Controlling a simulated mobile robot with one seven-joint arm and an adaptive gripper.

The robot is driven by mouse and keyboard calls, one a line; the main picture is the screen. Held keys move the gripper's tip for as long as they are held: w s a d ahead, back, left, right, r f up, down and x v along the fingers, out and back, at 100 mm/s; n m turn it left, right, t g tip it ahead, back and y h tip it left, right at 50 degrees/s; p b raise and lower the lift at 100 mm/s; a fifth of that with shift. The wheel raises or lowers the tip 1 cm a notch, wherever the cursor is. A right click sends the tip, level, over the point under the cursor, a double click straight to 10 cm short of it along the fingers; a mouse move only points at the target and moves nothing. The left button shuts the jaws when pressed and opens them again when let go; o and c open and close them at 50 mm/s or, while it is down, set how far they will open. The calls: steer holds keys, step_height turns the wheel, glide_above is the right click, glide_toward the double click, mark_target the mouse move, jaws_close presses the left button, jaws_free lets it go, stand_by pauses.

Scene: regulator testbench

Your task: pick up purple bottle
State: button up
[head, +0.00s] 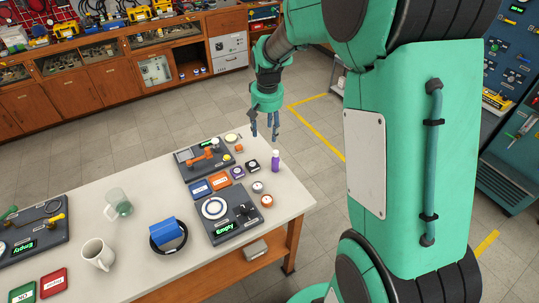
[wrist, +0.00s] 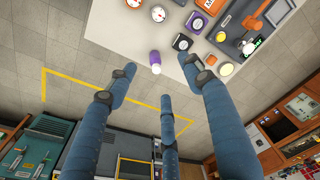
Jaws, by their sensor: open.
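The purple bottle (head: 275,162) with a pale cap stands upright near the far right edge of the white table (head: 140,248) in the head view. In the wrist view the purple bottle (wrist: 154,61) is seen from above, at the table edge and between the upper parts of two fingers in the picture. My gripper (head: 265,125) is open and empty, above and beyond the table edge, apart from the bottle. Its three blue fingers (wrist: 162,85) spread wide in the wrist view.
Close by the bottle stand small gauges and dials (head: 252,166) and a dark testbench unit with an orange lever (head: 205,157). A second dark unit (head: 229,212), a blue block in a black bowl (head: 167,236), a white mug (head: 98,254) and a glass mug (head: 118,204) are further along.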

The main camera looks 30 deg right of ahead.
steer(key=m+g, duration=0.1)
glide_above(275, 162)
steer(key=w+d, duration=0.1)
step_height(275, 162, down, 13)
steer(key=shift+w+d+r+p, duration=0.1)
steer(key=shift+w+r+p, duration=0.05)
steer(key=shift+p, duration=0.3)
steer(key=shift+f+b, duration=0.3)
steer(key=shift+f, duration=4)
steer(key=shift+f, duration=0.1)
steer(key=shift+w+f+b, duration=0.1)
steer(key=shift+f+b, duration=0.2)
steer(key=shift+f, duration=2.2)
jaws_close()
